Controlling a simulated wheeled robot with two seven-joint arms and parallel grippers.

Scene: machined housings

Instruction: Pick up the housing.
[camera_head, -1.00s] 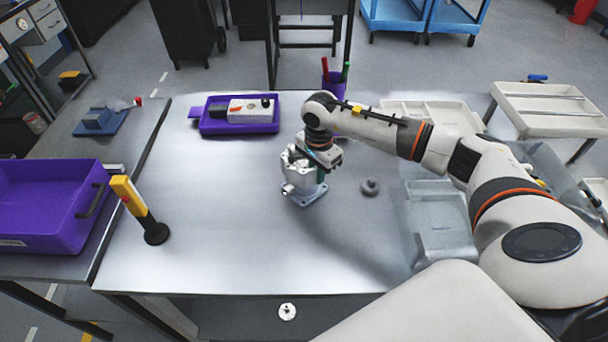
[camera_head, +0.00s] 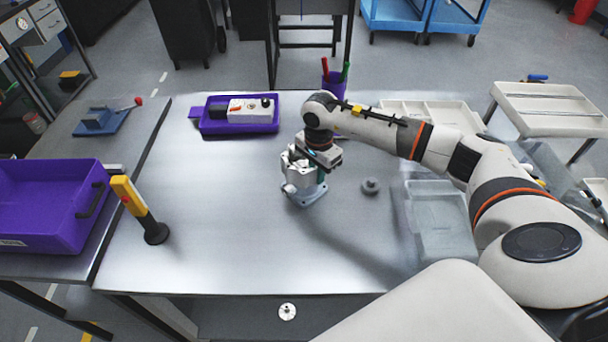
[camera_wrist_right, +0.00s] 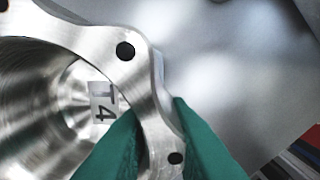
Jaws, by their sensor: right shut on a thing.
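The housing (camera_head: 303,178) is a silvery machined part with a blue-grey base, standing upright on the metal table near its middle. My right gripper (camera_head: 318,165) is at its upper right side. In the right wrist view, the green fingertips (camera_wrist_right: 158,130) are shut on the rim flange of the housing (camera_wrist_right: 85,35), one finger inside the bore and one outside. A label reading "T4" shows inside the bore. Whether the base touches the table is hard to tell. My left gripper is not in view.
A small grey round part (camera_head: 371,186) lies right of the housing. A purple tray (camera_head: 215,127) with a device and a purple pen cup (camera_head: 333,84) stand behind. A yellow-black post (camera_head: 140,210) is at left, and a clear grey bin (camera_head: 440,215) at right. The table front is free.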

